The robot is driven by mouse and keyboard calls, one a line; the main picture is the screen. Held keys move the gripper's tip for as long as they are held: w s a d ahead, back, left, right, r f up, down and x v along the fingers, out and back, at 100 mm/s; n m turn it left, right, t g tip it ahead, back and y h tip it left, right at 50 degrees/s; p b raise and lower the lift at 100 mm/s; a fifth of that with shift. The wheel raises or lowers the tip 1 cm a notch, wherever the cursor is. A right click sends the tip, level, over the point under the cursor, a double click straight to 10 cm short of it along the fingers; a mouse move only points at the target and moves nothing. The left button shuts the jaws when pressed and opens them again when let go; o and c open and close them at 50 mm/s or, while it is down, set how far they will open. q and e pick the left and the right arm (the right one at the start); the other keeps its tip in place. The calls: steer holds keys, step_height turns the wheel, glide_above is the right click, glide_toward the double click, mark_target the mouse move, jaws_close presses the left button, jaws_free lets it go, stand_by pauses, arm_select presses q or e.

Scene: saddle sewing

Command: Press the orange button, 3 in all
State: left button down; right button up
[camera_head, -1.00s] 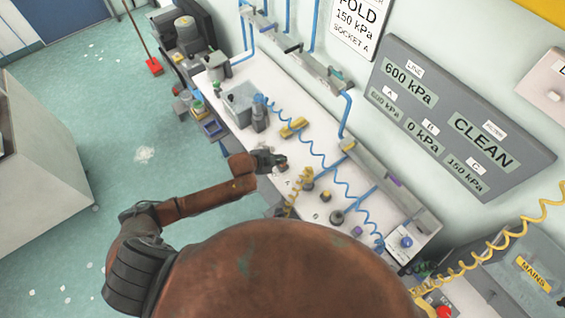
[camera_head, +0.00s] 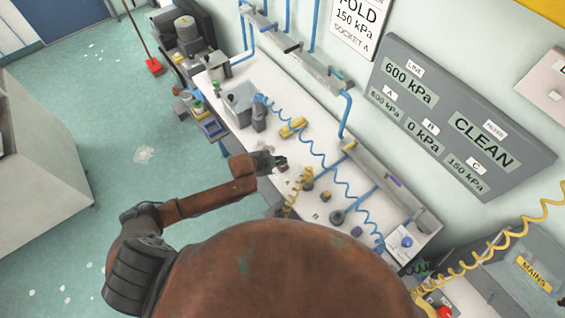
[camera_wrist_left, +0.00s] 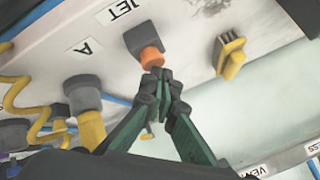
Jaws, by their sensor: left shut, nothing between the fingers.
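The orange button (camera_wrist_left: 151,57) sticks out of a dark square housing (camera_wrist_left: 143,37) beside a label reading JET in the left wrist view. My left gripper (camera_wrist_left: 160,76) is shut and empty. Its fingertips are right at the button's end; I cannot tell whether they touch it. In the head view my left gripper (camera_head: 280,162) is over the white bench, and the button is hidden or too small to make out. My right gripper is not in view.
A yellow part (camera_wrist_left: 231,58) sits beside the button. A wall panel (camera_head: 455,115) reads 600 kPa and CLEAN.

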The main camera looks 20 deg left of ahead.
arm_select(q)
steer(key=shift+f, duration=0.35)
stand_by(0.4)
steer(key=shift+r, duration=0.1)
steer(key=shift+r+p, duration=0.9)
steer(key=shift+p, duration=0.05)
step_height(320, 180, up, 5)
steer(key=p, duration=0.5)
stand_by(1.3)
